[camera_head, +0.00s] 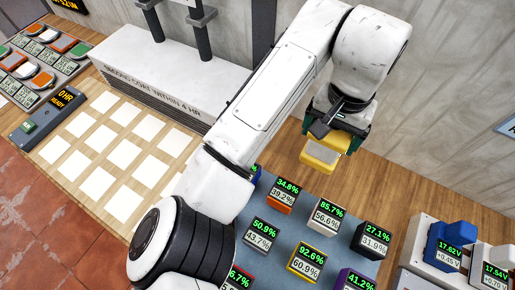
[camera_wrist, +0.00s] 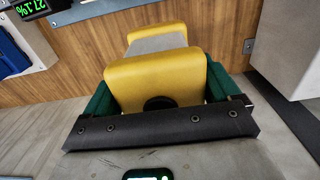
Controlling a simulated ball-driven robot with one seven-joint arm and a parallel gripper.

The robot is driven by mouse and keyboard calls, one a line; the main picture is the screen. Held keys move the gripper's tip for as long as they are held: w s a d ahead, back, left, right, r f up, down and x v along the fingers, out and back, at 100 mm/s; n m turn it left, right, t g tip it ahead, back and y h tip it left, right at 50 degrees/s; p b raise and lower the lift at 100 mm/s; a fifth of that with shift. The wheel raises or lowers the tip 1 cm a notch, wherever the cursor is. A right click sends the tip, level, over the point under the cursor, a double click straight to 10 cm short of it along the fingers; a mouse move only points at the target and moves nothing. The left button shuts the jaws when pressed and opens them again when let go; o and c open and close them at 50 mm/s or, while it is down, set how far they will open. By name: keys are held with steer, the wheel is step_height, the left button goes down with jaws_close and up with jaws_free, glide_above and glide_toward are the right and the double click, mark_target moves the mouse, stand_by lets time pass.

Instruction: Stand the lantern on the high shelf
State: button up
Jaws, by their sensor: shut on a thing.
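A yellow block-like thing with a grey middle (camera_head: 322,153), which I take to be the lantern, hangs in my gripper (camera_head: 335,131) in front of the back wall in the head view. My gripper is shut on it with green-padded fingers on two sides. In the wrist view the yellow thing (camera_wrist: 160,72) fills the middle between the green fingers, with a dark round spot on its near face. I cannot make out a high shelf for sure in either view.
Below, a blue-grey mat (camera_head: 284,247) holds several small blocks with percentage readouts. A white unit with blue-topped devices (camera_head: 445,245) stands at lower right. A wooden board with white squares (camera_head: 124,151) and a long pale box (camera_head: 165,65) are left. Bare wooden counter (camera_head: 390,185) lies right of the mat.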

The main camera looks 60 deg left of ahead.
mark_target(319, 157)
steer(key=shift+f+p, duration=0.6)
steer(key=shift+f, duration=4.35)
steer(key=o, duration=1.1)
steer(key=shift+f, duration=0.1)
